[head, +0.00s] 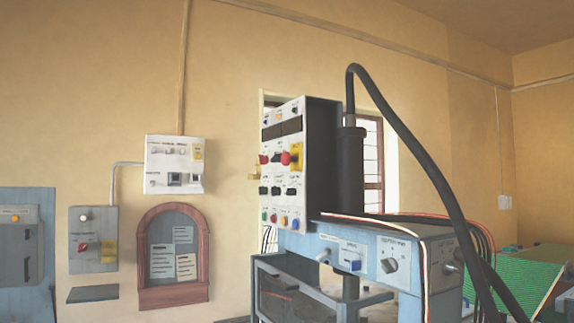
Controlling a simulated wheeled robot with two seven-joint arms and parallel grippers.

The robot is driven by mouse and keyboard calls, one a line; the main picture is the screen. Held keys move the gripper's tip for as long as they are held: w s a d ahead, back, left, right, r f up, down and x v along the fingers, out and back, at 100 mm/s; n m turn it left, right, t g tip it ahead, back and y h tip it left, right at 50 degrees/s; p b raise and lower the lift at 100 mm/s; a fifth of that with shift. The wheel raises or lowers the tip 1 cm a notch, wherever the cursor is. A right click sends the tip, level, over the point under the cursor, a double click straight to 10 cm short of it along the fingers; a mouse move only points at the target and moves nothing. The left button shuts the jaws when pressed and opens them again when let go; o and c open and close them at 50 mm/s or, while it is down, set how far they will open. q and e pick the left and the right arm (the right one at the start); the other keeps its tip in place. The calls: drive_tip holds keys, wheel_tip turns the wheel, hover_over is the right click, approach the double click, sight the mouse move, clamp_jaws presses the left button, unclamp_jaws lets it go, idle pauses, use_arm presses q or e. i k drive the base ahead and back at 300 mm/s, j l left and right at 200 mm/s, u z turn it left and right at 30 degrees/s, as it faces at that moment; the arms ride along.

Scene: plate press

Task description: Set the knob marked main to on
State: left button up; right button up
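No knob label reads clearly as main from here. A grey wall box (93,240) at the left carries a red knob (82,247), a pale round button above it and a yellow label. The white control panel (284,170) in the middle carries a red knob (285,158), other dark knobs and coloured buttons. A blue-grey box (385,258) below it has a dark rotary knob (389,265) on a white plate and a blue-and-white switch (349,259). The knob positions are too small to tell. Neither of my grippers is in view.
A white breaker box (174,165) and an arched notice board (173,256) hang on the wall. A blue-grey cabinet (22,250) stands at the far left. A thick black hose (425,155) arches over the machine. A green ribbed surface (520,283) lies at the right.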

sight(264, 159)
drive_tip(key=z, duration=0.3)
drive_tip(key=i+j+z, duration=0.1)
drive_tip(key=j+z, duration=0.5)
drive_tip(key=z, duration=0.2)
drive_tip(key=i+j+z, duration=0.1)
drive_tip(key=j+z, duration=0.4)
drive_tip(key=j, duration=0.4)
drive_tip(key=k+j, duration=0.1)
drive_tip(key=j, duration=0.35)
drive_tip(key=j+z, duration=0.15)
drive_tip(key=j, duration=0.35)
drive_tip(key=k+j, duration=0.1)
drive_tip(key=j, duration=0.35)
drive_tip(key=k+j+z, duration=0.15)
drive_tip(key=j, duration=0.8)
drive_tip(key=k+j+z, duration=0.15)
drive_tip(key=j, duration=0.3)
